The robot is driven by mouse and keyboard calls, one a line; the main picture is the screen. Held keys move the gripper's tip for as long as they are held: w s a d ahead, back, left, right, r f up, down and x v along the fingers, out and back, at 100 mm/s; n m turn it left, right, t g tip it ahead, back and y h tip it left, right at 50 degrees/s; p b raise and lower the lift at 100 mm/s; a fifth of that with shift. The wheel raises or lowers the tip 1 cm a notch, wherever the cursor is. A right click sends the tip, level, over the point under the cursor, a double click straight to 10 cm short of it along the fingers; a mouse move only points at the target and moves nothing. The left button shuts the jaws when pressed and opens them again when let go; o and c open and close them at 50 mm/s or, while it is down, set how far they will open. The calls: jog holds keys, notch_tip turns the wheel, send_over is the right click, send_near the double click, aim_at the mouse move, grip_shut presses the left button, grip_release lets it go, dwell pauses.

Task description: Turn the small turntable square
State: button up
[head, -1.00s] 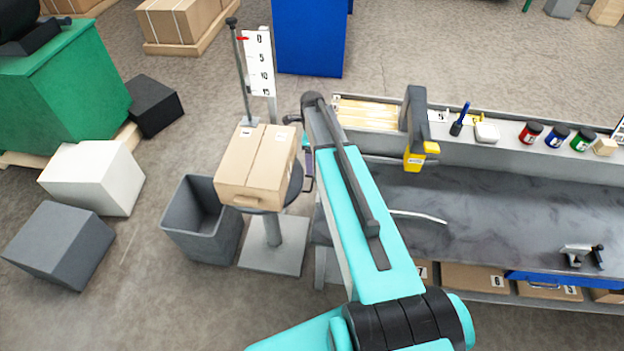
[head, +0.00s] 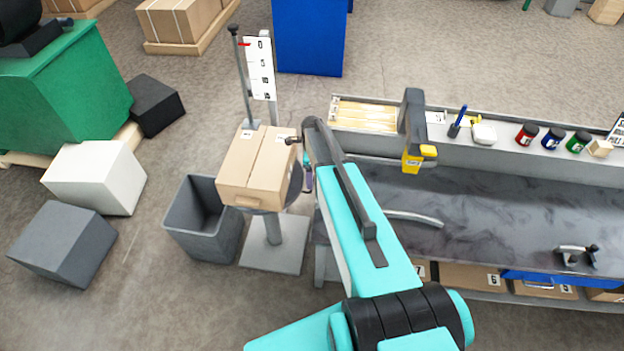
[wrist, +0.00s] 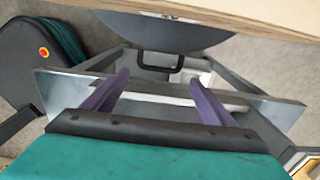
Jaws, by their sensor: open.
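The small turntable is a dark round disc (head: 296,184) on a grey pedestal, left of the workbench in the head view. A closed cardboard box (head: 250,170) lies on it and hides most of its top. In the wrist view the disc (wrist: 165,34) shows at the top, under the box's edge (wrist: 250,12). A black U-shaped handle (wrist: 163,73) shows just below the disc, between my fingertips in the picture; contact cannot be told. My gripper (wrist: 160,80) is open with its purple fingers apart. In the head view my arm mostly hides it, right of the turntable.
A grey open bin (head: 203,220) stands left of the pedestal. A post with a number scale (head: 261,66) rises behind the box. The grey workbench (head: 470,215) with a yellow-tipped tool (head: 413,150) is at the right. White and grey blocks lie on the floor at the left.

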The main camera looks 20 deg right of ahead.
jog(key=shift+f+p, duration=0.9)
jog(key=shift+f, duration=1.75)
jog(key=c, duration=1.2)
jog(key=shift+c, duration=0.2)
jog(key=shift+s+d, duration=0.1)
jog(key=shift+s, duration=0.05)
